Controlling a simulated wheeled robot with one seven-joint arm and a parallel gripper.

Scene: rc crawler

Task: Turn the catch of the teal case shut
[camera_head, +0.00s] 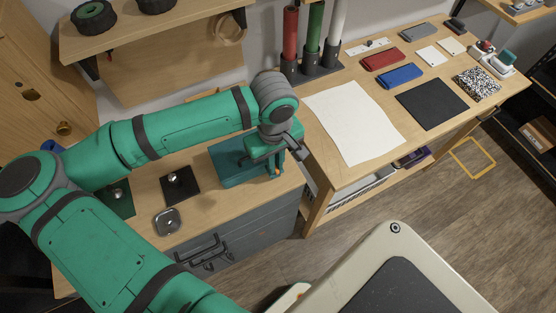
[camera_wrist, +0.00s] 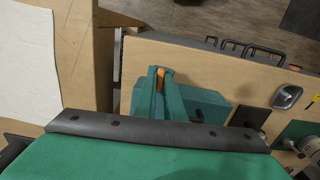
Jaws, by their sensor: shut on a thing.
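The teal case (camera_head: 229,172) stands on the wooden top of the grey cabinet, near its right end. It also shows in the wrist view (camera_wrist: 205,104). My gripper (camera_head: 279,160) is at the right front side of the case. In the wrist view my gripper (camera_wrist: 160,74) has its teal fingers close together around a small orange piece (camera_wrist: 161,78), which looks like the catch. The fingers hide most of the catch, so I cannot tell how far it is turned. My wrist covers part of the case's top.
A dark square plate with a knob (camera_head: 180,186) and a metal latch plate (camera_head: 167,221) are left of the case. A desk with a white sheet (camera_head: 354,122) stands close on the right. Black handles (camera_head: 207,252) stick out from the cabinet front.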

